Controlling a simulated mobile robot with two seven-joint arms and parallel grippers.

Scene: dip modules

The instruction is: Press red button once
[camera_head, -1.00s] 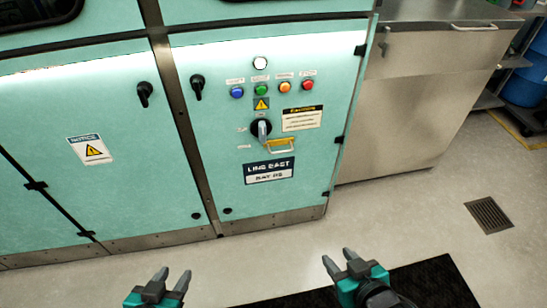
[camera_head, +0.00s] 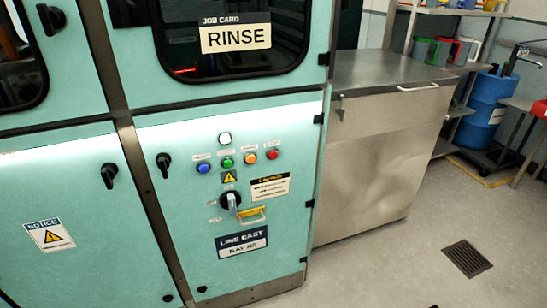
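The red button (camera_head: 272,155) is the rightmost in a row of small round buttons on the teal cabinet door (camera_head: 290,225). To its left are an orange button (camera_head: 250,158), a green button (camera_head: 227,162) and a blue button (camera_head: 203,167). A white round lamp or button (camera_head: 224,138) sits above the row. Nothing covers the red button. Neither of my grippers shows in this view.
Below the buttons are a rotary switch (camera_head: 230,201) and a yellow handle (camera_head: 252,215). A steel cabinet (camera_head: 375,150) stands to the right. A blue drum (camera_head: 482,110) and shelves are further right. The floor in front is clear, with a drain grate (camera_head: 467,258).

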